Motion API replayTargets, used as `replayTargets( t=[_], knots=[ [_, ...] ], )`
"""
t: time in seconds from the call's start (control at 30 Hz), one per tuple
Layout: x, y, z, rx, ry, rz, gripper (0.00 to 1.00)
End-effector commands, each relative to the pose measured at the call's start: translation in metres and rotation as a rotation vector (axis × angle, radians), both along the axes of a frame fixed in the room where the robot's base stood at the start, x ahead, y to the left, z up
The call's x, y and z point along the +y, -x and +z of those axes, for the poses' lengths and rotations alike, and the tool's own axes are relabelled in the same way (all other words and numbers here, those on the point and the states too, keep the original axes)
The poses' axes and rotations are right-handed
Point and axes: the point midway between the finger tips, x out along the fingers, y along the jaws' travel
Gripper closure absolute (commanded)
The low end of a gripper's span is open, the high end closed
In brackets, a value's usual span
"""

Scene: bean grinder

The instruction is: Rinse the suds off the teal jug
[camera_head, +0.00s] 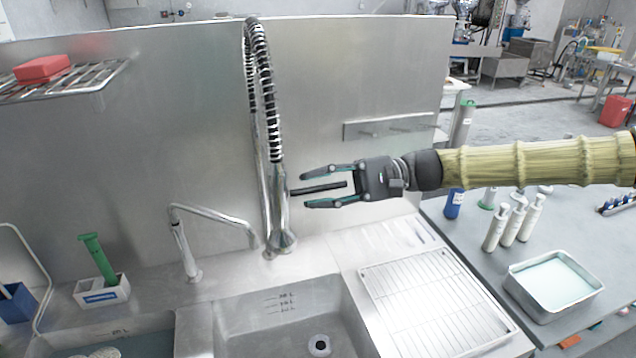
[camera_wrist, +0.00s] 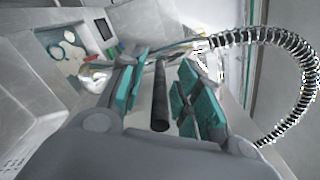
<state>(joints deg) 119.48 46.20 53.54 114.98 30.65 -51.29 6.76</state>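I do not make out a teal jug or suds on one in either view. The tall spring-hose tap (camera_head: 272,200) stands behind the sink, and its black lever (camera_head: 318,188) points right. My gripper (camera_head: 304,191) is open around this lever, one finger above and one below in the head view, with visible gaps. In the wrist view the black lever (camera_wrist: 160,97) lies between the open teal-padded fingers (camera_wrist: 162,88). The middle sink basin (camera_head: 260,312) looks empty around its drain. No running water shows.
A thin second tap (camera_head: 215,214) stands left of the tall one. The left basin (camera_head: 60,345) holds greyish liquid and pale round things. A wire drying rack (camera_head: 440,300) lies right of the sink. White bottles (camera_head: 512,224) and a metal pan (camera_head: 540,308) stand on the right table.

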Motion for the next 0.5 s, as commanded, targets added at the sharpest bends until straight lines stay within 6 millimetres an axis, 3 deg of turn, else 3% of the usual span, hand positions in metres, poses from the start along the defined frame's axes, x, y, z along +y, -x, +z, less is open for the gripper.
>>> replayTargets(
  t=[0.3,0.5],
  knots=[
    [0.0021,0.0007,-0.0002,0.0,0.0,0.0,0.67],
    [0.0019,0.0006,-0.0002,0.001,0.0,0.0,1.0]
  ],
)
